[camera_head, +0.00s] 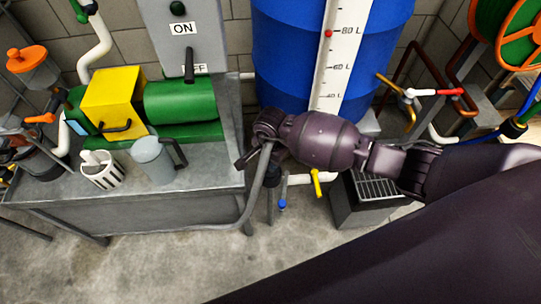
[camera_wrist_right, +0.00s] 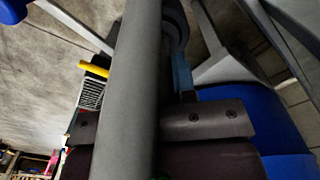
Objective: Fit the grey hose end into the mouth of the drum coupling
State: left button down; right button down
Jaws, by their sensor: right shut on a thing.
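My right gripper (camera_head: 256,150) is shut on the grey hose (camera_head: 257,190), in front of the lower left side of the blue drum (camera_head: 284,62). The hose hangs down from the fingers and bends left along the bench's front edge. In the right wrist view the hose (camera_wrist_right: 128,90) runs top to bottom between the fingers, close to the camera. I cannot make out its end. The drum coupling is not clearly seen; a dark round part (camera_wrist_right: 176,25) beside the hose may belong to it, but I cannot tell. My left gripper is not in view.
The grey bench (camera_head: 200,190) at left holds a green and yellow pump (camera_head: 115,95), a white slotted cup (camera_head: 102,170) and a grey jug (camera_head: 155,160). A white pipe with a yellow valve handle (camera_head: 316,182) and a grated box (camera_head: 372,190) lie below the drum.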

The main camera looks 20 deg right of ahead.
jog(key=shift+r, duration=0.2)
jog(key=shift+f, duration=0.25)
jog(key=c, duration=0.9)
grip_release()
